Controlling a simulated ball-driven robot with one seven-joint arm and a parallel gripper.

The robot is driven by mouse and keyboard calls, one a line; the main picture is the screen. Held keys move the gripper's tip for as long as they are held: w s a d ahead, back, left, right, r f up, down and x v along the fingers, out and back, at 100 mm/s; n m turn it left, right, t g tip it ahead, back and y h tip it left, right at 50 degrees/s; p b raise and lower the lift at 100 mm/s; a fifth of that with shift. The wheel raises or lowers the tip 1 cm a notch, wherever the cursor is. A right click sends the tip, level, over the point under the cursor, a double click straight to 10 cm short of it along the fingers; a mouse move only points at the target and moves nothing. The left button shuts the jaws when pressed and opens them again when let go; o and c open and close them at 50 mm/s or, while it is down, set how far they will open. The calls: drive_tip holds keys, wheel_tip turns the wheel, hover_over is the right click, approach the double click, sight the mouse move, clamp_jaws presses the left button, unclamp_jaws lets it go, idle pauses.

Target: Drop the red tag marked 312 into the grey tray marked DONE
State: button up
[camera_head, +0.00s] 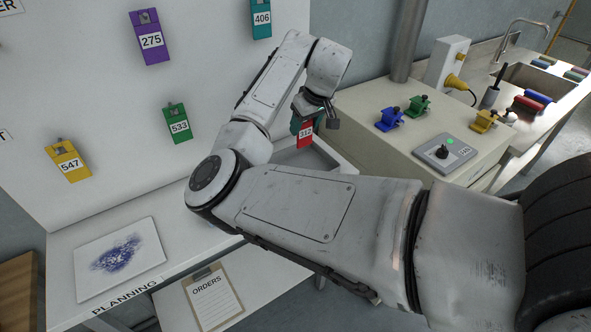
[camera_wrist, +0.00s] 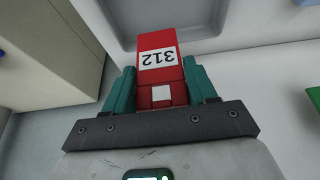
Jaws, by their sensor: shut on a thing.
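The red tag marked 312 (camera_head: 305,134) hangs from my gripper (camera_head: 308,116) in the head view. In the wrist view the red tag (camera_wrist: 159,62) sits between the two teal fingers of my gripper (camera_wrist: 158,92), its number upside down. My gripper is shut on it. A grey tray (camera_head: 318,157) on the white table lies below and behind the tag, partly hidden by my arm. The grey tray (camera_wrist: 205,22) also shows past the tag in the wrist view. The word DONE is not visible.
Tags 275 (camera_head: 151,38), 406 (camera_head: 262,18), 533 (camera_head: 178,124) and 547 (camera_head: 68,161) hang on the white board. A cream cabinet (camera_head: 365,100) with coloured clamps and a switch box (camera_head: 447,152) stands at the right. A smudged white panel (camera_head: 119,256) lies on the table's left.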

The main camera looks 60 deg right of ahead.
sight(305, 136)
drive_tip(key=shift+f+b, duration=1.95)
drive_tip(key=shift+f, duration=0.45)
drive_tip(key=o, duration=1.1)
drive_tip(key=shift+r, duration=0.15)
drive_tip(key=v, duration=1)
drive_tip(key=shift+r+b, duration=0.3)
drive_tip(key=shift+b, duration=0.1)
drive_tip(key=shift+s+a, duration=0.1)
drive_tip(key=shift+s, duration=0.05)
